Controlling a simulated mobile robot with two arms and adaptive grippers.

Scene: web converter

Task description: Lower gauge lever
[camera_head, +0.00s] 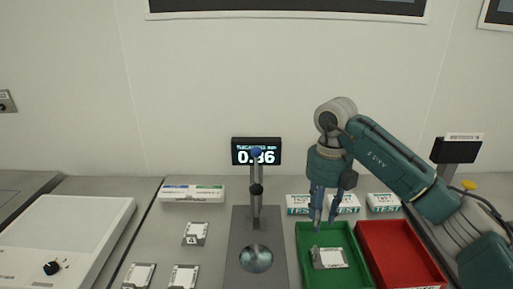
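The gauge stands in the middle of the bench. It has a grey base plate (239,235) with a round metal disc (256,259), an upright post and a black display (240,144) reading about 0.86. The gauge lever, topped by a blue knob (256,153), points up in front of the display. My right gripper (323,222) points down above the green tray, to the right of the gauge and apart from the lever. Its fingers look spread with nothing between them. My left gripper is not in view.
The green tray (312,277) holds a card (330,257); a red tray (400,255) sits beside it. White TEST boxes (298,203) stand behind. Several sample cards (195,234) lie left of the gauge. A white device (60,235) with a black knob is far left.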

